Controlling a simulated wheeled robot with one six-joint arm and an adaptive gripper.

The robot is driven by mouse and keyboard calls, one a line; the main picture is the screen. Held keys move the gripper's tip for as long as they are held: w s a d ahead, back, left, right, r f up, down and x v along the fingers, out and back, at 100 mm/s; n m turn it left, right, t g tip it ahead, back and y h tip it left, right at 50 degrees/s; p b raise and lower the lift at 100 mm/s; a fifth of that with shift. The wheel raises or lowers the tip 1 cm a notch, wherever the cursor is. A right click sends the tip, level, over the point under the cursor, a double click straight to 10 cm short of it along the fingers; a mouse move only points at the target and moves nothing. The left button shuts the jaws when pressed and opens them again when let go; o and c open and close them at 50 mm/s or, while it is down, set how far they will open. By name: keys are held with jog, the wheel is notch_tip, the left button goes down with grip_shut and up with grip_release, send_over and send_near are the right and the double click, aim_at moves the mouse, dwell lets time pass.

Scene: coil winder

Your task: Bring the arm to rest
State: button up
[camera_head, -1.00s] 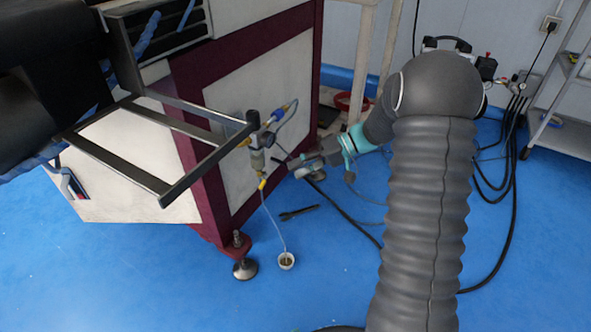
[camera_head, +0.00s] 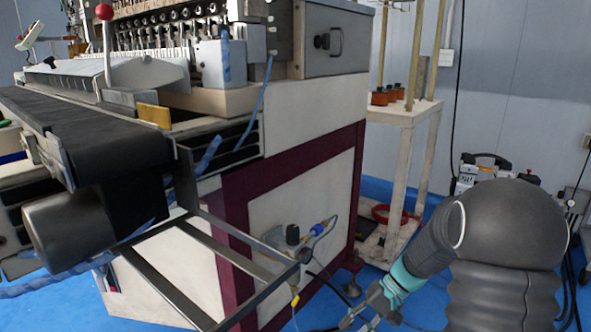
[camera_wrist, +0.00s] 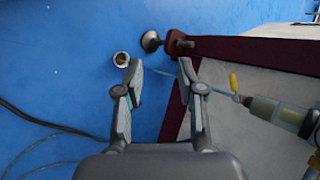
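My arm shows at the lower right of the head view, a dark grey sleeved arm with a teal band near its wrist. My gripper (camera_head: 358,318) is partly cut off at the bottom edge of that view. In the wrist view my gripper (camera_wrist: 160,64) has its two fingers apart with nothing between them. It hangs above the blue floor beside the machine's maroon frame edge.
The coil winder (camera_head: 290,180) fills the left and middle. Its black metal bracket (camera_head: 180,280) juts out near my gripper. An air filter unit (camera_head: 295,255) sits on its side panel. A white rack (camera_head: 405,150) stands behind. Cables lie on the floor at the left in the wrist view.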

jog(key=s+r+n+t+h+p, duration=0.1)
jog(key=s+r+t+h+p, duration=0.2)
jog(key=s+r, duration=0.7)
jog(key=s+d+r+n+t+h+p, duration=0.1)
jog(key=s+r+t+h+p, duration=0.3)
jog(key=s+r, duration=0.6)
jog(key=shift+s+d+r+h, duration=0.2)
jog(key=shift+d+r+h, duration=0.15)
jog(key=shift+r, duration=2.2)
